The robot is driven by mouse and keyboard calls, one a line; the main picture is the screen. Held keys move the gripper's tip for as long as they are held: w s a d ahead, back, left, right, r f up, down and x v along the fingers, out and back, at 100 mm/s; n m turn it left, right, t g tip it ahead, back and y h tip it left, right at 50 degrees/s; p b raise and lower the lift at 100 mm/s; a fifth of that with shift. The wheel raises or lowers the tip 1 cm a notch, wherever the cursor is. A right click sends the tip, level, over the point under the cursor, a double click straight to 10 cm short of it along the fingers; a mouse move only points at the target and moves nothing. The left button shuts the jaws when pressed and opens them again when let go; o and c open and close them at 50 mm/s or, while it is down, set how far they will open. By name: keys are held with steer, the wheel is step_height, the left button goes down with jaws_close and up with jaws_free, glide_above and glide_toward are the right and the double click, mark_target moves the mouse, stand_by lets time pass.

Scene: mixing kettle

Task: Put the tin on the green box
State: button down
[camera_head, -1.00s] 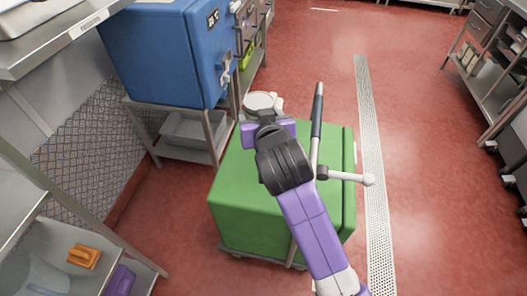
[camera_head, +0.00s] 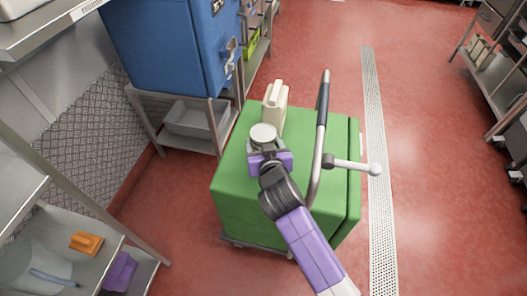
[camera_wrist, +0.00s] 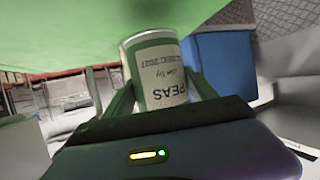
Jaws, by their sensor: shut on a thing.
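The tin (camera_wrist: 160,75) has a pale label reading PEAS and appears upside down in the wrist view. Its round pale lid (camera_head: 263,133) shows in the head view, over the top of the green box (camera_head: 235,190). My gripper (camera_head: 266,154) is shut around the tin's sides; in the wrist view its dark fingers (camera_wrist: 160,92) stand on either side of the tin. The tin's lower end is close to the green top; I cannot tell whether it touches.
A cream container (camera_head: 274,100) stands at the box's far edge, beyond the tin. A tall handle (camera_head: 321,120) and a white-knobbed lever (camera_head: 352,166) rise on the box's right side. A blue cabinet (camera_head: 170,50) stands behind left. The box top's left front is clear.

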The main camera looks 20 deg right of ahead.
steer(key=shift+f, duration=1.75)
steer(key=shift+f+b, duration=0.1)
steer(key=shift+b, duration=0.2)
steer(key=shift+c, duration=1.4)
jaws_free()
steer(key=shift+f, duration=0.15)
steer(key=shift+r, duration=0.25)
steer(key=v, duration=1.2)
steer(key=shift+f, duration=0.1)
